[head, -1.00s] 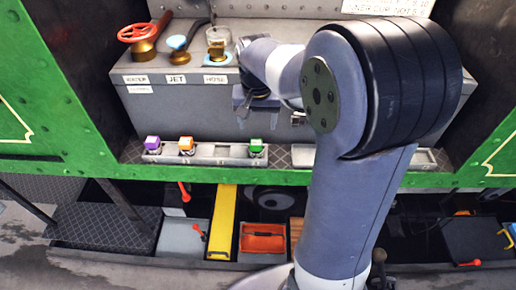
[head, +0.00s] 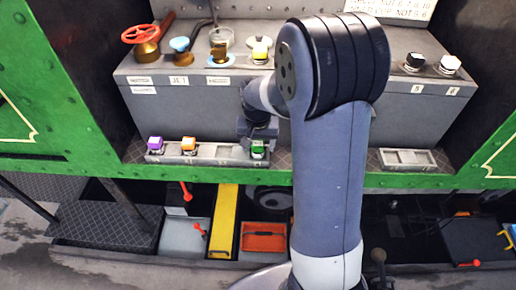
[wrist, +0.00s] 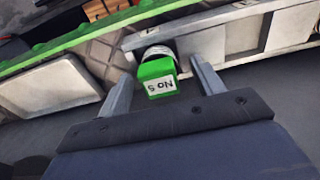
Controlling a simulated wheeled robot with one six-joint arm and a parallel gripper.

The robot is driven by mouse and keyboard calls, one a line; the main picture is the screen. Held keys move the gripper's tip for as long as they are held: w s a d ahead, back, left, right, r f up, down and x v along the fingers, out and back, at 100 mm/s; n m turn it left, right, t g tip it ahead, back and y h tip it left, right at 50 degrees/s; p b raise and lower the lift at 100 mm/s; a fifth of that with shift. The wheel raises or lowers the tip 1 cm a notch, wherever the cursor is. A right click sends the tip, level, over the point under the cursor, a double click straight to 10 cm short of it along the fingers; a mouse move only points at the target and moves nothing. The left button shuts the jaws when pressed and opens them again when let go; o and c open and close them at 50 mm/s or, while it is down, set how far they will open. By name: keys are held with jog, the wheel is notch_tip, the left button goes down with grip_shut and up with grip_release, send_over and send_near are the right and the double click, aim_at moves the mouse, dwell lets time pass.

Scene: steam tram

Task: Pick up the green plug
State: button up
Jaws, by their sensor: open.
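The green plug (head: 258,149) stands in the right end of a grey socket tray (head: 218,153) on the ledge. In the wrist view the green plug (wrist: 157,77) shows a green cap with a white label reading "No 5", above a pale round collar. My gripper (head: 258,135) is low, directly at the plug. In the wrist view my gripper (wrist: 160,85) is open, with one finger on either side of the green cap. A gap shows between the right finger and the cap; whether either finger touches it I cannot tell.
A purple plug (head: 155,144) and an orange plug (head: 188,145) stand in the same tray to the left. An empty-looking tray (head: 408,159) lies to the right. Valves and knobs, including a red handwheel (head: 140,34), stand on the grey box (head: 195,110) behind.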

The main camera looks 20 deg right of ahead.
aim_at(258, 143)
jog(key=shift+c, duration=0.5)
jog(key=c, duration=1.2)
jog(key=shift+r, duration=0.1)
jog(key=shift+c, duration=0.2)
notch_tip(258, 143, up, 10)
jog(key=shift+b, duration=0.3)
